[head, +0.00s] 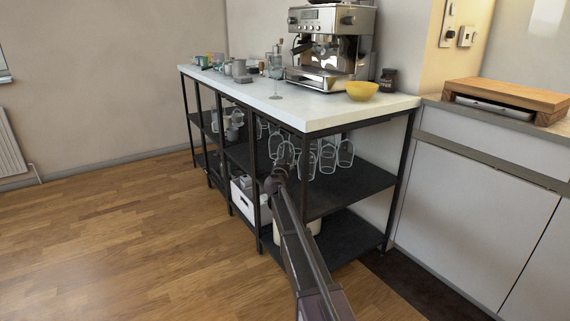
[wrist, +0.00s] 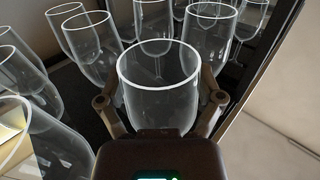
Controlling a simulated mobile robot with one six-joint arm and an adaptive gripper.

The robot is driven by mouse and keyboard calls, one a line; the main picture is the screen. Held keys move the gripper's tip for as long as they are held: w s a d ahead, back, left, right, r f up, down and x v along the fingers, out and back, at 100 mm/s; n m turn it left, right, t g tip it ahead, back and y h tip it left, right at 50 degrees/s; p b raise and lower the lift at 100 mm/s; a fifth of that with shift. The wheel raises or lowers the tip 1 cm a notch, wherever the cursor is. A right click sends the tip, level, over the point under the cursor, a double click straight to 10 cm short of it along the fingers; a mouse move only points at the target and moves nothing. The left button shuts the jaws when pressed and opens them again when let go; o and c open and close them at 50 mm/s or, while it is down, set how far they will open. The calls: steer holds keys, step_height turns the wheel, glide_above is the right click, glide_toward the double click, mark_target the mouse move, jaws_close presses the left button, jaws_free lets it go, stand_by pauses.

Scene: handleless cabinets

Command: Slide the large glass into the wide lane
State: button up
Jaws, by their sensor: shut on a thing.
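My gripper (wrist: 160,104) is closed around the bowl of a large clear glass (wrist: 158,88), with one finger on each side. The glass's rim faces the wrist camera. In the head view my gripper (head: 281,170) is at the front of the shelf unit, just below the white worktop. The rack's lanes are hidden behind the glasses, and I cannot tell the wide lane apart.
A dark middle shelf (head: 345,190) lies below the glasses, and black posts (head: 254,160) stand along the unit's front. A coffee machine (head: 328,45) and a yellow bowl (head: 361,91) stand on the worktop (head: 310,112). A white crate (head: 242,203) sits lower down. Wooden floor is clear at left.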

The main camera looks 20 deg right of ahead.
steer(key=shift+w+d, duration=0.15)
steer(key=shift+d, duration=0.35)
steer(key=shift+w+d, duration=0.15)
steer(key=shift+d, duration=0.35)
steer(key=o, duration=0.6)
steer(key=shift+o, duration=0.2)
steer(key=shift+s+a, duration=0.1)
steer(key=v, duration=0.8)
stand_by(0.9)
